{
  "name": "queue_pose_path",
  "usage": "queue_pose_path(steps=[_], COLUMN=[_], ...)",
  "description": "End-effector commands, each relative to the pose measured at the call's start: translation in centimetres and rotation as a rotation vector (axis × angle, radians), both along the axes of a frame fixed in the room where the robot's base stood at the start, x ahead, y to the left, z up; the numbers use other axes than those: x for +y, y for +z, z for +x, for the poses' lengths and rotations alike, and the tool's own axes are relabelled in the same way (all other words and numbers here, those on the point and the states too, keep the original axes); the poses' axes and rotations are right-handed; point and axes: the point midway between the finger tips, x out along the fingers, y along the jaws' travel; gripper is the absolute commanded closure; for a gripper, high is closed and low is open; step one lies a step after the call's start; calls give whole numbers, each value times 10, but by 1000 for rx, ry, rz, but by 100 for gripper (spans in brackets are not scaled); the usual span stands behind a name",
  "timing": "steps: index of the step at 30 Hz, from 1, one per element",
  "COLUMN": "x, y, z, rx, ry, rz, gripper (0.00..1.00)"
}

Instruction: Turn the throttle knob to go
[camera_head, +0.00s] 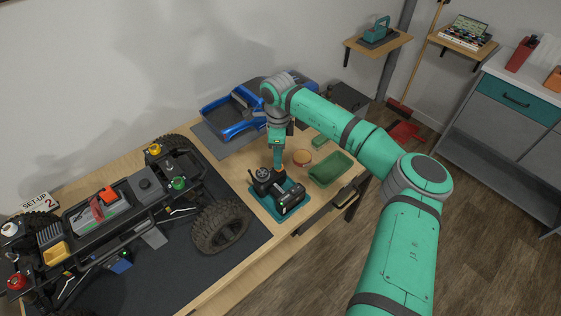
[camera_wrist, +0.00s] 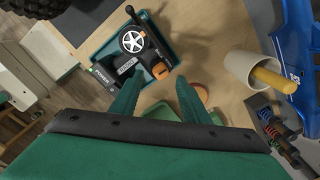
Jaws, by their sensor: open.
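A black radio controller (camera_head: 287,201) sits in a teal tray (camera_head: 297,209) on the workbench. In the wrist view the controller (camera_wrist: 126,66) shows a white-spoked wheel, an antenna-like black rod and an orange knob (camera_wrist: 160,71), which looks like the throttle knob. My gripper (camera_head: 278,167) points down over the controller, its tip close to the knob. In the wrist view my gripper (camera_wrist: 158,77) is open, and the knob appears between its two green fingertips. I cannot tell whether either finger touches it. Any marking for go is too small to read.
A large crawler chassis (camera_head: 145,238) fills the left of the bench. A blue truck body (camera_head: 232,112) lies behind. A green tray (camera_head: 331,169) and a round orange-rimmed container (camera_head: 302,157) stand right of the controller. A cup (camera_wrist: 248,70) shows in the wrist view.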

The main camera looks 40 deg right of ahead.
Motion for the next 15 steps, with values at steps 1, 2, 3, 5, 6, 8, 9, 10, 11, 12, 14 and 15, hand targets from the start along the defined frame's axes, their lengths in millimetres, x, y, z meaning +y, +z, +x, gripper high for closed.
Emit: queue_pose_path(steps=[1,2,3,5,6,8,9,10,11,12,14,15], x=[1,0,-1,-4,-6,-8,-9,-9,-10,-10,-11,-11], y=[-9,-14,-19,-26,-30,-35,-37,-39,-40,-41,-41,-42], z=[0,-1,-1,-3,-4,-5,-5,-6,-6,-6,-6,-6], rx=[1,1,1,2,2,2,1,1,1,1,0,0], ry=[-1,-2,-4,-8,-10,-13,-14,-15,-15,-16,-16,-16], rz=[2,3,2,1,1,1,1,-1,-1,-1,-1,-1], gripper=[58,58,58,58,58,58,58,58,58,58,58,58])
